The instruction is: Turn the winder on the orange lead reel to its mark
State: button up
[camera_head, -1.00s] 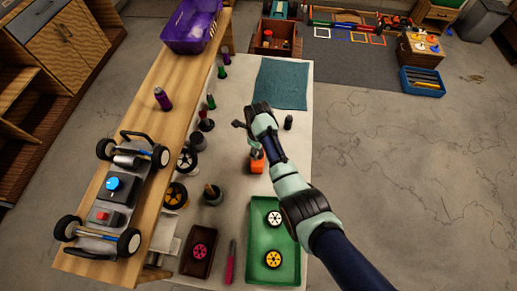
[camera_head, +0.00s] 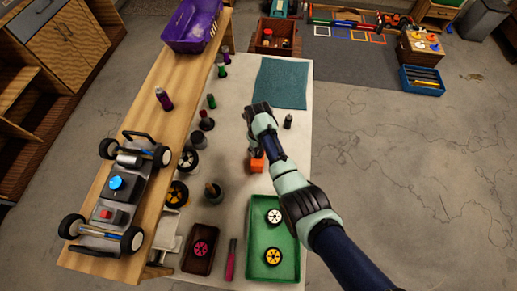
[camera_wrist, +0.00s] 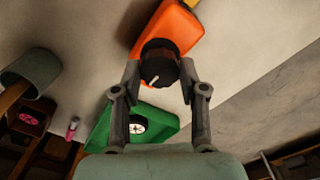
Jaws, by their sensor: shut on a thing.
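The orange lead reel (camera_head: 257,165) stands on the pale table, partly covered by my arm in the head view. In the wrist view its orange body (camera_wrist: 172,22) is at the top, with a black round winder (camera_wrist: 158,64) on its near face. A white line on the winder points toward the lower left of the picture. My gripper (camera_wrist: 159,75) has one finger on each side of the winder and is shut on it. I cannot make out the mark on the reel. In the head view my fingers are hidden behind my wrist.
A green tray (camera_head: 254,262) with a white and a yellow wheel lies nearer on the table. A small dark bottle (camera_head: 288,121) stands right of my wrist, and a teal cloth (camera_head: 281,83) lies beyond.

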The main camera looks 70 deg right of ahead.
jog(key=shift+n+p, duration=0.3)
jog(key=shift+n, duration=1.5)
jog(key=n, duration=0.3)
jog(key=n+p, duration=0.1)
jog(key=n, duration=0.2)
jog(key=shift+n, duration=0.4)
